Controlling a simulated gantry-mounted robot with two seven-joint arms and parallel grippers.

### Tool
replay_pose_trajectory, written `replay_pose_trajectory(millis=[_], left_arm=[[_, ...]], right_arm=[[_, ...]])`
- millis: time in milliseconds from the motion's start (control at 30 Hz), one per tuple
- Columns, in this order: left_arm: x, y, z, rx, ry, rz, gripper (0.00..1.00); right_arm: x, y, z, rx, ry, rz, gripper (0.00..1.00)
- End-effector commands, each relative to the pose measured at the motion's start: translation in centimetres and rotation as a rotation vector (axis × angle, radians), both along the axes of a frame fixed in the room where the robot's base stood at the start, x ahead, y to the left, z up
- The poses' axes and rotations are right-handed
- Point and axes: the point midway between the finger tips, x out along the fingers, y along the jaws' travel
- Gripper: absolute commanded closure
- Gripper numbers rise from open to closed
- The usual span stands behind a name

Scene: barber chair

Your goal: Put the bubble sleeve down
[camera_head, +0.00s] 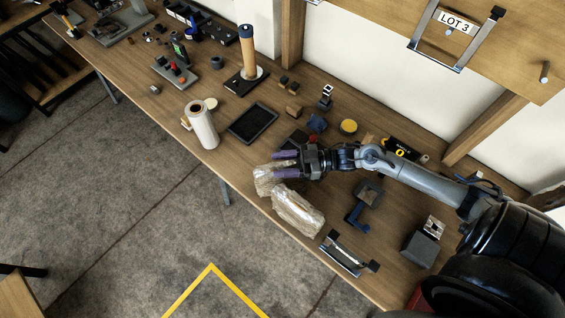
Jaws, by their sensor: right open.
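My right gripper (280,163) is over the front part of the workbench, its purple fingers spread apart and pointing left. A crumpled, clear-wrapped bundle (266,182), which looks like bubble wrap, lies at the bench's front edge, right beside and partly behind the fingers. A second, longer translucent wrapped piece (298,212) lies just in front and to the right, along the same edge. I cannot tell which of the two is the bubble sleeve, or whether the fingers touch the near bundle. My left gripper is not in view.
A white roll (202,125) stands left of the gripper, near a black tray (253,122). A blue-handled tool (363,203) and a metal-and-black holder (347,254) lie to the right. A yellow round item (348,127) sits behind. Beyond the front edge is the floor.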

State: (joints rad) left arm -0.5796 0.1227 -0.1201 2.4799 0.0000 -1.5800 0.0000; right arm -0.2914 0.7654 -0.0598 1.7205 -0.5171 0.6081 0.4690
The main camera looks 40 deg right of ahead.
Motion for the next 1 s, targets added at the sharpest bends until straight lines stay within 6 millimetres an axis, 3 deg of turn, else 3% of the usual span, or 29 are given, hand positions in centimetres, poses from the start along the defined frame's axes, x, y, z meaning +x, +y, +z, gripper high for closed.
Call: replay_pose_trajectory(millis=[500, 1000], left_arm=[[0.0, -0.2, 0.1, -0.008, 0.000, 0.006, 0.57], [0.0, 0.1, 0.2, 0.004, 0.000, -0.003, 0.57]], right_arm=[[-2.4, -3.0, 0.3, 0.000, 0.001, 0.000, 0.50], [-2.4, -3.1, 0.5, 0.001, 0.000, 0.000, 0.50]])
